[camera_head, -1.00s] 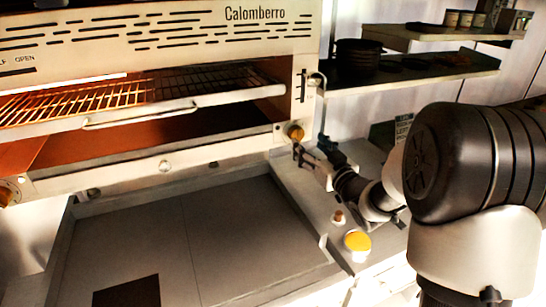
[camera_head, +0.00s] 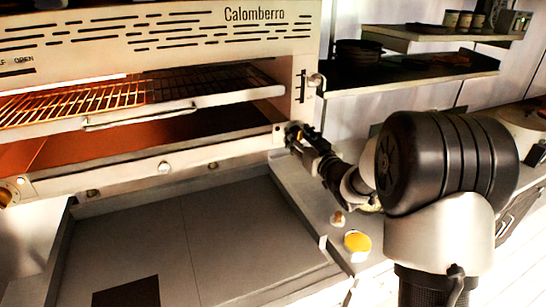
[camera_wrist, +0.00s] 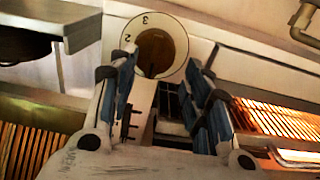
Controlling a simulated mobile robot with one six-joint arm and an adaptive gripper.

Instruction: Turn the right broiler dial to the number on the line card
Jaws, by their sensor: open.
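The right broiler dial (camera_wrist: 170,50) shows in the wrist view as a round brown-orange knob on a pale plate. The numbers 2 and 3 can be read on the plate; the rest of the scale is hidden or unclear. My gripper (camera_wrist: 158,66) is open, with its two blue-padded fingers on either side of the knob's lower part. I cannot tell whether they touch it. In the head view my gripper (camera_head: 300,138) is at the broiler's lower right corner and covers most of the dial. No line card can be read now.
The broiler (camera_head: 150,165) has a glowing rack (camera_head: 75,105) and a left dial (camera_head: 5,194) at the picture's edge. A yellow round object (camera_head: 357,241) and a small knob-like object (camera_head: 338,218) are on the counter below my arm. A shelf (camera_head: 400,80) stands behind.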

